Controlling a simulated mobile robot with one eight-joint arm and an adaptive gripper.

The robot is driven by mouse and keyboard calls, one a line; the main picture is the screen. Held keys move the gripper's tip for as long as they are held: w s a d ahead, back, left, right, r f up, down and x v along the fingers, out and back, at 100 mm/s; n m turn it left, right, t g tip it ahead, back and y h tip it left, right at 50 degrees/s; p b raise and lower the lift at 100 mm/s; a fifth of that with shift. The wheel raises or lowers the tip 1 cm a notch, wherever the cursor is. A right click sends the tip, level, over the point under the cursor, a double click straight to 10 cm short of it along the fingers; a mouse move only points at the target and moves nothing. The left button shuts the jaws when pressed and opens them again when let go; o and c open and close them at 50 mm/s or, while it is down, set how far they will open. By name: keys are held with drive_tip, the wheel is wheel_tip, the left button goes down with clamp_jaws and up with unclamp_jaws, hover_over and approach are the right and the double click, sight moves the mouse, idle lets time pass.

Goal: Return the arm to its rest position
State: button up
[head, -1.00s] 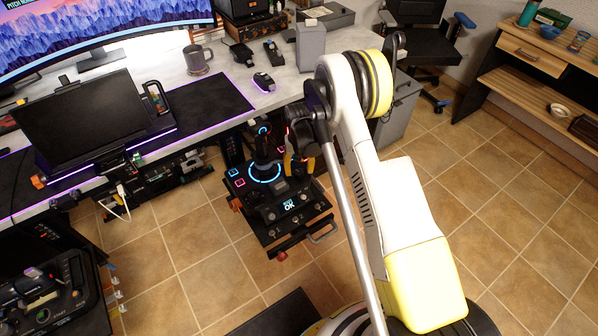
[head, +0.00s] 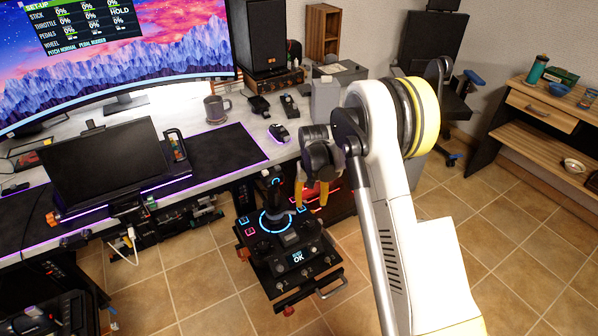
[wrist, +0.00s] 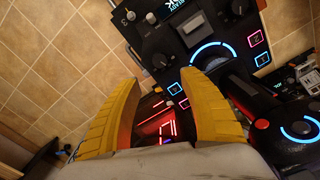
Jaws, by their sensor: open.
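My gripper (head: 312,192) hangs from my white and yellow arm near the middle of the head view, just right of the joystick. Its two yellow fingers are apart and empty, pointing down. In the wrist view my gripper (wrist: 172,85) shows both fingers spread with nothing between them. The black joystick panel (head: 290,250) with a blue light ring and a small "OK" screen lies below and left of the fingers. It also fills the upper right of the wrist view (wrist: 165,30). The joystick (head: 273,190) stands upright on it, apart from the fingers.
The desk (head: 200,135) carries a laptop-like screen (head: 105,165), a mug (head: 216,108) and a mouse (head: 279,133). A chair (head: 428,60) and a wooden shelf (head: 545,115) stand at the right. The tiled floor (head: 520,235) is clear there.

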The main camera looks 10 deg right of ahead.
drive_tip(key=s+r+t, duration=0.2)
drive_tip(key=s+r, duration=0.4)
drive_tip(key=r, duration=0.5)
drive_tip(key=s+r+t, duration=0.1)
drive_tip(key=s+r, duration=0.4)
drive_tip(key=r, duration=0.7)
drive_tip(key=s+r+t, duration=0.2)
drive_tip(key=s, duration=0.7)
drive_tip(key=s+r+n+t, duration=0.1)
drive_tip(key=s+r+t, duration=0.1)
drive_tip(key=s, duration=0.8)
drive_tip(key=shift+r, duration=0.15)
